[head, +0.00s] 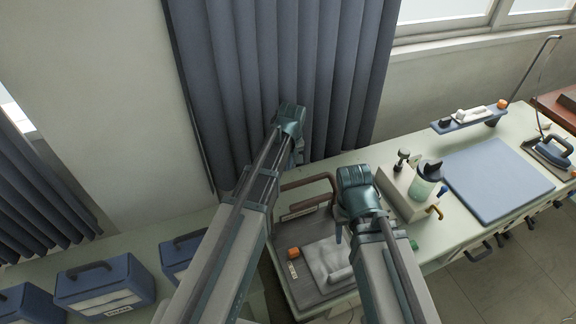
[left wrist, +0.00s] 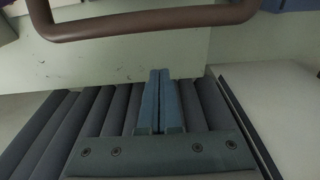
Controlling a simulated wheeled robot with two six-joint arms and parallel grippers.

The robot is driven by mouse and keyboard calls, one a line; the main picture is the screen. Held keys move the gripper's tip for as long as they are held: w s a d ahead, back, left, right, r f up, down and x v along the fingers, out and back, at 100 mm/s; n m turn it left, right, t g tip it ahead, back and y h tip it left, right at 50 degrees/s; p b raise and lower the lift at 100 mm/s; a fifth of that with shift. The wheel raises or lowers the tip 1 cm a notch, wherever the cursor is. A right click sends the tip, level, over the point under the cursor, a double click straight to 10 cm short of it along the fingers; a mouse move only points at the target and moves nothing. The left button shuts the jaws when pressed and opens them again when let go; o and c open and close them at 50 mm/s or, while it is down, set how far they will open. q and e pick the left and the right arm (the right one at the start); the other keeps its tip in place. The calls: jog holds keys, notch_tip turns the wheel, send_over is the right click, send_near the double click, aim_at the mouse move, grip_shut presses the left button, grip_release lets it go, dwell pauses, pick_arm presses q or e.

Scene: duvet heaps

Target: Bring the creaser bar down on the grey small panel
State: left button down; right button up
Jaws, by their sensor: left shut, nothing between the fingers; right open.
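The creaser bar (head: 308,184) is a brown bent bar standing raised at the back of the dark press board (head: 292,228). It also crosses the top of the left wrist view (left wrist: 150,24), apart from my fingertips. A pale grey folded panel (head: 326,258) lies on the board, partly hidden by my right gripper and arm. My left gripper (head: 298,152) is behind the bar, near the curtain; its blue fingers (left wrist: 160,82) are shut together and empty. My right gripper (head: 340,234) is open above the board, its fingers partly hidden by its own body.
An orange block (head: 293,252) sits on the board's left side. A beige box (head: 398,190) with a jar (head: 426,180) stands close on the right, then a blue pad (head: 498,180) and an iron (head: 552,150). Blue cases (head: 104,283) stand left. A dark curtain (head: 330,60) hangs behind.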

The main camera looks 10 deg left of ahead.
pick_arm(q)
jog(key=s+d+f, duration=0.1)
jog(key=s+d, duration=0.1)
jog(key=s, duration=0.1)
jog(key=shift+f, duration=0.35)
pick_arm(e)
jog(key=shift+f, duration=0.85)
pick_arm(q)
jog(key=shift+s, duration=0.1)
jog(key=shift+s+d+r, duration=0.2)
jog(key=shift+s+d, duration=0.05)
jog(key=shift+s, duration=0.05)
pick_arm(e)
jog(key=shift+r, duration=0.1)
